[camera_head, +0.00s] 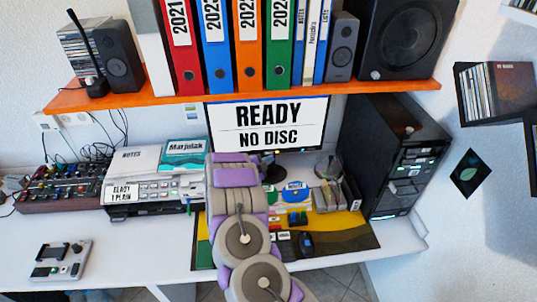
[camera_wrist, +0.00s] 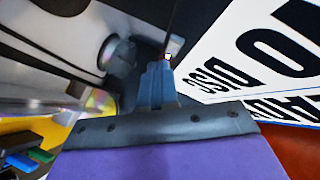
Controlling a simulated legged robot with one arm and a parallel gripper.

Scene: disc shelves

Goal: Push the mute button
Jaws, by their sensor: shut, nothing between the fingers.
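I cannot make out a button clearly marked mute in either view. My gripper (camera_wrist: 160,78) shows in the wrist view as narrow, dark blue-grey fingers, shut and empty. Its tips are close to a small pale, orange-lit part (camera_wrist: 174,46); I cannot tell whether they touch. In the head view my arm reaches over the desk toward the monitor (camera_head: 302,137), and its links hide the gripper. The monitor reads "READY NO DISC" and also shows tilted in the wrist view (camera_wrist: 270,50).
An orange shelf (camera_head: 150,98) with binders and speakers overhangs the desk. A black computer tower (camera_head: 385,150) stands right of the monitor. A mixer (camera_head: 62,186) and a white printer-like device (camera_head: 150,188) stand left. A small control box (camera_head: 60,260) lies front left, with clear desk beside it.

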